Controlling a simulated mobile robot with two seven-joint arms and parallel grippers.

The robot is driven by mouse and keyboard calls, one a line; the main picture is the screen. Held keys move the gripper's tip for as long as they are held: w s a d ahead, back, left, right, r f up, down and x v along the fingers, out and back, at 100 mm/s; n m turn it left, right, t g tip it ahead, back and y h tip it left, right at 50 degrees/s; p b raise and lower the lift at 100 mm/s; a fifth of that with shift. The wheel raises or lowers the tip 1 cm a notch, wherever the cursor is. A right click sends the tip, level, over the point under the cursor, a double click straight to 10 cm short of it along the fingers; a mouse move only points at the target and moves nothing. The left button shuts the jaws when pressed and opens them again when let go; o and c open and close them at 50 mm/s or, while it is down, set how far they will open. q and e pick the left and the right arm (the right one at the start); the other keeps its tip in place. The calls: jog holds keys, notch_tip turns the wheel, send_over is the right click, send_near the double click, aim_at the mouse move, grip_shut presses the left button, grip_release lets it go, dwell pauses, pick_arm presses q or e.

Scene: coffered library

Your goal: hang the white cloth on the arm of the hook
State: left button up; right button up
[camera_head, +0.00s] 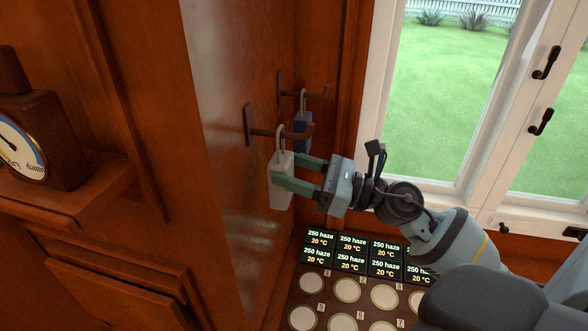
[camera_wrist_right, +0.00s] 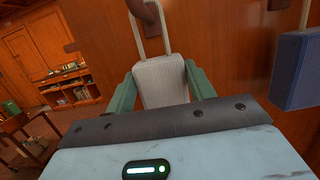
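The white cloth (camera_head: 283,187) shows as a pale, ribbed block with a loop on top. It hangs upright below the nearer dark hook (camera_head: 262,132) on the wooden panel. In the wrist view the cloth (camera_wrist_right: 160,82) is between my right gripper's green fingers (camera_wrist_right: 162,90), which appear to touch both its sides. The hook's arm (camera_wrist_right: 146,12) appears to pass through the loop. In the head view my right gripper (camera_head: 300,172) reaches in from the right, one finger hiding part of the cloth. My left gripper is not in view.
A blue block (camera_head: 302,128) with a loop hangs at a second hook (camera_head: 291,93) just behind; it also shows at the right in the wrist view (camera_wrist_right: 297,70). A labelled board with round discs (camera_head: 345,290) lies below.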

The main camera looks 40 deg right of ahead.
jog(key=o, duration=0.5)
jog(key=shift+s+d+f, duration=0.2)
jog(key=b+v, duration=0.3)
jog(key=v, duration=0.4)
jog(key=shift+s+d+r, duration=0.1)
jog(key=shift+r, duration=0.05)
